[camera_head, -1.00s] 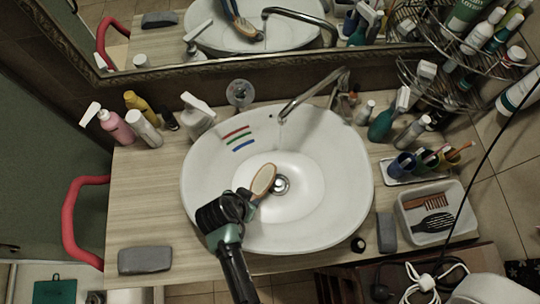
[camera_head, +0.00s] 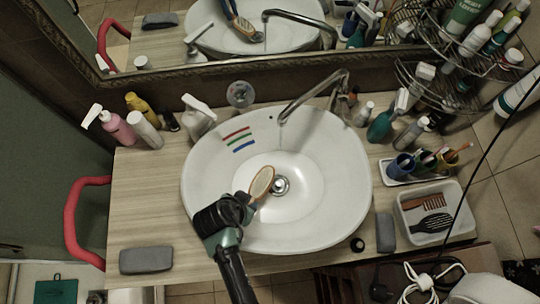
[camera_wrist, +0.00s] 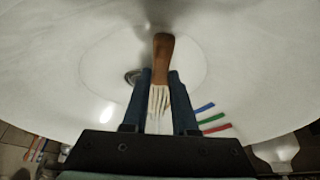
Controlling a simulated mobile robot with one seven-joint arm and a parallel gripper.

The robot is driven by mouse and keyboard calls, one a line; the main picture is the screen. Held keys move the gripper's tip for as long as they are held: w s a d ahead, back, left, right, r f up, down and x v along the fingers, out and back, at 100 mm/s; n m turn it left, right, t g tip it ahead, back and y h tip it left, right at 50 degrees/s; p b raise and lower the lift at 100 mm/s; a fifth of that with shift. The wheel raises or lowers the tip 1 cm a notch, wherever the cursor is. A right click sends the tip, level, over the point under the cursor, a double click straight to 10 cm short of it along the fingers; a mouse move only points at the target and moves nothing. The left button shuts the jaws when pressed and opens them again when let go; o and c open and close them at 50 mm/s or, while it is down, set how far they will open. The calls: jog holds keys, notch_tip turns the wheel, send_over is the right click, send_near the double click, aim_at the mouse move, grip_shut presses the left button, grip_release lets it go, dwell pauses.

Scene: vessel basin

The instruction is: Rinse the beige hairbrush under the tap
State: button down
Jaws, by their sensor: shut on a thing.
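The beige hairbrush (camera_head: 262,181) is in my gripper (camera_head: 248,201), over the white basin (camera_head: 335,190). Its oval head points up and right, beside the drain (camera_head: 280,185). In the wrist view, a brown wooden part of the hairbrush (camera_wrist: 163,56) sticks out beyond the two dark fingers of my gripper (camera_wrist: 160,95), with a pale part between them. The tap (camera_head: 311,95) arches from the back right, its outlet above and a little right of the brush head. The brush is apart from the outlet.
Bottles (camera_head: 145,130) stand at the back left and more bottles at the right. A white tray (camera_head: 404,226) with a comb and a dark brush is at the right. Grey blocks (camera_head: 146,259) lie at the front left and right. The left counter is mostly clear.

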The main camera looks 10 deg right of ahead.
jog(key=shift+s+a+r+p, duration=0.6)
jog(key=shift+s+r+p, duration=0.25)
jog(key=shift+r, duration=0.05)
jog(key=shift+s+a+r+p, duration=0.55)
jog(key=shift+s+r+p, duration=0.3)
